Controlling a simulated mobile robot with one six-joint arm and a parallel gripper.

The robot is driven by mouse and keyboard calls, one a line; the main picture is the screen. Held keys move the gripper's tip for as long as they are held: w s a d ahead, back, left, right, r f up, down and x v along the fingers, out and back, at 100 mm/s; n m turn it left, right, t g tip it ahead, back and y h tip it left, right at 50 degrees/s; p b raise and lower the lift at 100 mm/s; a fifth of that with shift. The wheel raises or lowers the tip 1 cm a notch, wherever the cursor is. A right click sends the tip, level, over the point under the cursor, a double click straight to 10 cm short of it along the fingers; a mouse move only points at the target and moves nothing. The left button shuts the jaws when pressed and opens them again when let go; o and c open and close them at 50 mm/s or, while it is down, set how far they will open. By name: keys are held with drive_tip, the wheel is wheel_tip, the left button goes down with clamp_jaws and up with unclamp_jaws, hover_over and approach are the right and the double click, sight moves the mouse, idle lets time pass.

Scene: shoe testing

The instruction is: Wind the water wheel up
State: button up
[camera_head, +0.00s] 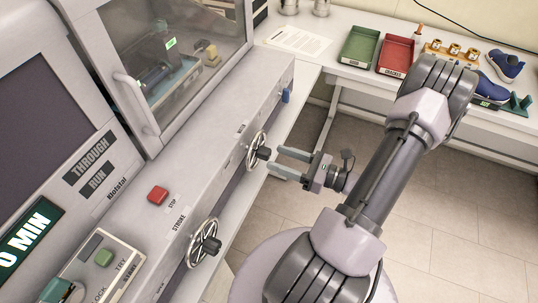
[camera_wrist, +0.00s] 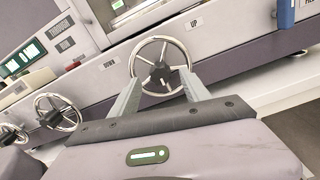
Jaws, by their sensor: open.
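A chrome handwheel (camera_head: 251,151) with a black hub knob sits on the front of the grey machine, at the far end of its sloping panel. In the wrist view this wheel (camera_wrist: 160,65) stands upright between a DOWN label and an UP label. I can read no water label on it. My gripper (camera_head: 278,160) is open and empty, its two grey fingers pointing at this wheel from the right. In the wrist view its fingertips (camera_wrist: 159,78) lie either side of the hub, in front of the lower rim. I cannot tell whether they touch it.
A second handwheel (camera_head: 203,243) by the STROKE label and a red STOP button (camera_head: 158,195) are nearer on the panel. A blue part (camera_head: 287,95) is beyond the wheel. A bench holds a green tray (camera_head: 359,47) and a red tray (camera_head: 396,54). Floor right of the machine is open.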

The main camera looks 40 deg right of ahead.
sight(270, 155)
drive_tip(key=x, duration=0.4)
clamp_jaws()
drive_tip(key=shift+m, duration=0.3)
drive_tip(key=m+p, duration=0.2)
drive_tip(key=m, duration=0.3)
drive_tip(key=shift+r+p, duration=0.1)
drive_tip(key=shift+p, duration=0.25)
drive_tip(key=m+p, duration=0.1)
drive_tip(key=m, duration=0.4)
drive_tip(key=shift+p, duration=0.35)
drive_tip(key=shift+m, duration=0.3)
